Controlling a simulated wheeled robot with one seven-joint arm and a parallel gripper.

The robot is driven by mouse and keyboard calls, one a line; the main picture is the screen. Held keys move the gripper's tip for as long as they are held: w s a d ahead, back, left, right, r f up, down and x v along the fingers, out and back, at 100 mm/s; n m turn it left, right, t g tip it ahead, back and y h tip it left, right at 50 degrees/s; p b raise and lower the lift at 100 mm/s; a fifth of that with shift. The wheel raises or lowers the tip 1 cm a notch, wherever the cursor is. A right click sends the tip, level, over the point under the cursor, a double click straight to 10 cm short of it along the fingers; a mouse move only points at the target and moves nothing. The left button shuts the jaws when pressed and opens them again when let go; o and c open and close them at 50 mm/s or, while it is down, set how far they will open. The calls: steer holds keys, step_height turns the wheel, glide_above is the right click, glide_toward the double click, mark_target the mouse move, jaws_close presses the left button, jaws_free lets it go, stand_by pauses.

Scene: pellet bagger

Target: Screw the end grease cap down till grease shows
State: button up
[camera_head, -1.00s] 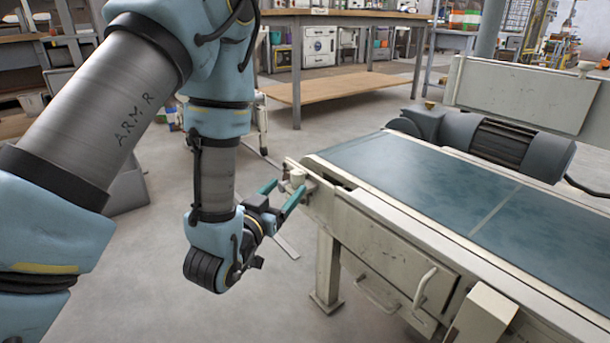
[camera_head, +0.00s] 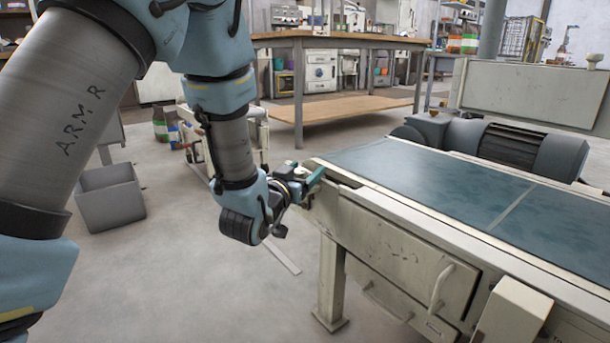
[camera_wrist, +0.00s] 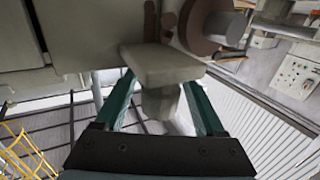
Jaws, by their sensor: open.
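My gripper (camera_head: 307,171) is at the near left end of the conveyor, its teal fingers reaching to the frame corner. It is open. In the wrist view the two fingers (camera_wrist: 160,88) stand apart on either side of a small pale tapered piece, which looks like the grease cap (camera_wrist: 160,103). The cap adjoins a beige block (camera_wrist: 162,66) on the machine end. Gaps show between cap and fingers; I cannot see contact. In the head view the cap is largely hidden by the gripper. No grease can be made out.
The conveyor belt (camera_head: 400,178) and its pale side frame (camera_head: 400,235) run to the right of my gripper. A motor (camera_head: 500,143) stands behind the belt. A grey bin (camera_head: 110,200) is on the floor at left. The floor before the conveyor is largely clear.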

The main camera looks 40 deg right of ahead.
steer(key=shift+c, duration=0.4)
jaws_close()
